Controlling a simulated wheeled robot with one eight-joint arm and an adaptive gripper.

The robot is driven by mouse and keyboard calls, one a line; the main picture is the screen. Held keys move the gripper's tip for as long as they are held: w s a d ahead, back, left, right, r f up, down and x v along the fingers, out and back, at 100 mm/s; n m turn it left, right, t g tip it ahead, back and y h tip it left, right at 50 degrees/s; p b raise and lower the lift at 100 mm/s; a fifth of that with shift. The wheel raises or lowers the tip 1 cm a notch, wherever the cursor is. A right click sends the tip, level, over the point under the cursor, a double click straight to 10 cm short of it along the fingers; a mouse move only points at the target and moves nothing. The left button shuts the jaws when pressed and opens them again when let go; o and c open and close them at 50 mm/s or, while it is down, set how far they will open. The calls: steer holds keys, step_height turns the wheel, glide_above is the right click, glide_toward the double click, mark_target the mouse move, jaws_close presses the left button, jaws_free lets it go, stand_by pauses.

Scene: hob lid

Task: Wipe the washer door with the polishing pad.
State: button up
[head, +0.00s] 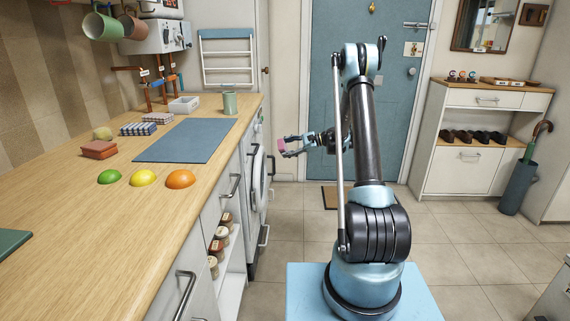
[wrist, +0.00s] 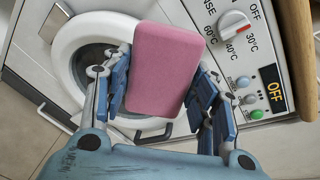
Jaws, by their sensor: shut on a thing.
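The polishing pad (wrist: 168,62) is a pink block with rounded corners. In the wrist view my gripper (wrist: 160,88) is shut on it, with a blue finger on each side. In the head view my gripper (head: 287,149) holds the pad (head: 281,143) in the air, right of the washer front. The washer door (wrist: 72,45) is a white ring around dark glass, tilted in the wrist view. The pad covers its right part there. In the head view the washer door (head: 257,176) shows edge-on below the worktop, and the pad looks apart from it.
The washer's panel has a dial (wrist: 235,25) and several buttons. The worktop (head: 100,225) carries a blue-grey mat (head: 187,141), coloured domes and sponges. Cabinet handles (head: 185,293) stick out along its front. The tiled floor (head: 465,240) right of my arm is clear.

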step_height(320, 180, down, 6)
steer(key=s+a+y, duration=0.1)
steer(key=s+y, duration=0.2)
steer(key=a, duration=0.6)
steer(key=shift+w, duration=0.35)
steer(key=shift+a, duration=1.05)
stand_by(0.8)
steer(key=shift+w, duration=0.15)
steer(key=w, duration=0.9)
steer(key=shift+w, duration=0.4)
stand_by(0.7)
steer(key=shift+s, duration=0.1)
